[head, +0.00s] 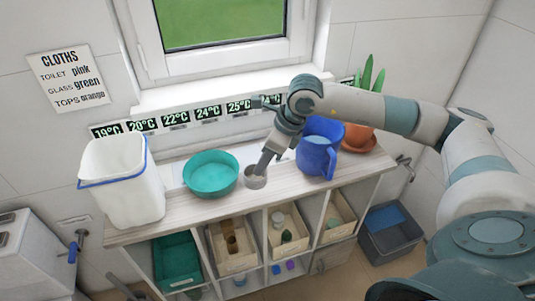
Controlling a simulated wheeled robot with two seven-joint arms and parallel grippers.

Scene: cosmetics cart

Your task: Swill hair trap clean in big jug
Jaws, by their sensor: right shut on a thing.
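The big jug (316,158) is blue, with its handle toward the front right. It stands upright on the right part of the cart top, and a paler blue surface shows inside it. I cannot tell whether the trap touches the top. My left gripper is not in view.
A teal bowl (211,188) stands left of the hair trap. A white bin with a blue rim (148,197) stands at the left end. A potted plant in a terracotta pot (359,138) is behind the jug, right. Shelves with trays are below; a grey crate (387,238) is on the floor.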

